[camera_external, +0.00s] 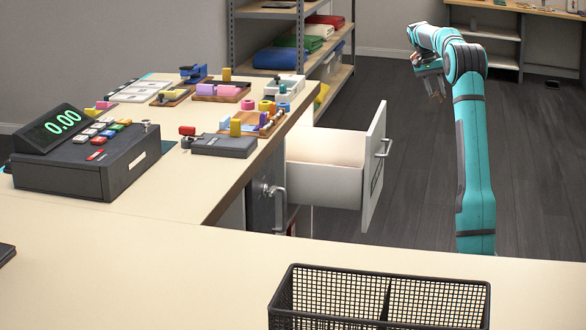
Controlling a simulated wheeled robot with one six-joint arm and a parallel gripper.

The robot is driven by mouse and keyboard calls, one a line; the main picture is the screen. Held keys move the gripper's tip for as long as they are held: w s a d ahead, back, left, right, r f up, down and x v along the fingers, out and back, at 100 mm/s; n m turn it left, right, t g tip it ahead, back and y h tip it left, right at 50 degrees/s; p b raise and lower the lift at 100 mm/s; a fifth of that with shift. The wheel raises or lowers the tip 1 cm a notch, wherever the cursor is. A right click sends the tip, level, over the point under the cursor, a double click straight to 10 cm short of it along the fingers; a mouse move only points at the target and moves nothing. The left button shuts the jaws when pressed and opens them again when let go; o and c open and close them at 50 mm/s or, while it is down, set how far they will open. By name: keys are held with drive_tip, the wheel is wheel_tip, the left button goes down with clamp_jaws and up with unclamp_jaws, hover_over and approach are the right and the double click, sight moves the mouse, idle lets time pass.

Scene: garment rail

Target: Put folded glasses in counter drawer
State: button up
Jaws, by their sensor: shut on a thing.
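The counter drawer (325,183) is white and pulled out from the side of the counter. Its front panel (374,165) with a metal handle faces right. The visible part of its inside looks bare; the near wall hides some of the floor. My gripper (436,92) is up to the right of the drawer, higher than it and apart from it, pointing down. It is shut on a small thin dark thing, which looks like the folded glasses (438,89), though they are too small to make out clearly.
The counter (120,235) carries a cash register (90,160) and several coloured small parts on trays. A black mesh basket (335,295) stands in front. A shelf with folded cloths (285,58) is behind. Between drawer and arm there is open floor.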

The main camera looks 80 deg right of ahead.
drive_tip(key=w+a+m+t+y, duration=0.2)
drive_tip(key=w+a+m, duration=0.6)
drive_tip(key=w+a, duration=0.7)
drive_tip(key=w+a+m+t+y, duration=0.15)
drive_tip(key=w+a+m, duration=0.8)
drive_tip(key=w, duration=0.95)
drive_tip(key=n, duration=0.2)
approach(330, 166)
drive_tip(key=w+d+f, duration=0.1)
drive_tip(key=d+f, duration=0.2)
drive_tip(key=f, duration=0.4)
drive_tip(key=shift+h, duration=0.25)
drive_tip(key=shift+d+f, duration=0.1)
drive_tip(key=shift+f, duration=2)
drive_tip(key=shift+f, duration=0.6)
drive_tip(key=o, duration=1)
drive_tip(key=shift+c, duration=0.2)
